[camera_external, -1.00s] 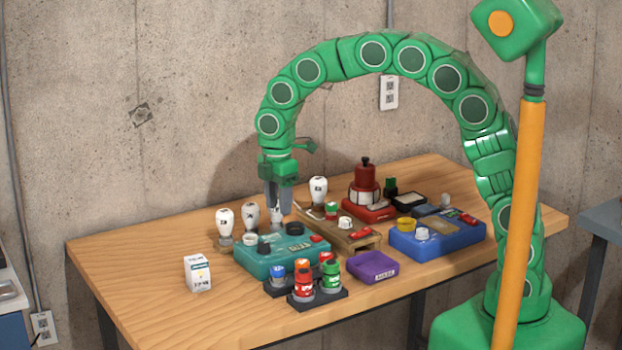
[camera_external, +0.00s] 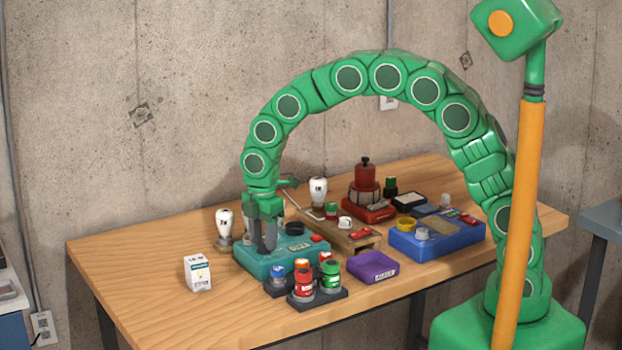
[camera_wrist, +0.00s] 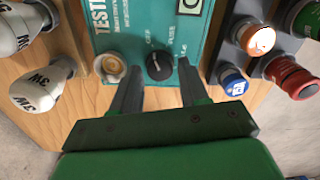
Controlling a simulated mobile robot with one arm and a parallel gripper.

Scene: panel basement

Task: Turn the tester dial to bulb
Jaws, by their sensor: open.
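The teal tester (camera_external: 283,262) lies on the table. In the wrist view its panel (camera_wrist: 133,22) carries printed lettering. Its black round dial (camera_wrist: 159,66) has small labels around its far and right sides; I cannot tell which label it points to. My gripper (camera_external: 264,250) is low over the left part of the tester, pointing down. In the wrist view my gripper (camera_wrist: 158,71) is open, with one finger on each side of the dial. I cannot tell whether either finger touches it. In the external view the gripper hides the dial.
A pale round socket (camera_wrist: 110,67) sits just left of the left finger. White bulbs (camera_wrist: 42,88) stand to the left. A dark rack (camera_external: 317,296) with coloured fuses stands close to the tester's front. A purple tray (camera_external: 372,267) and blue box (camera_external: 437,241) are further right.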

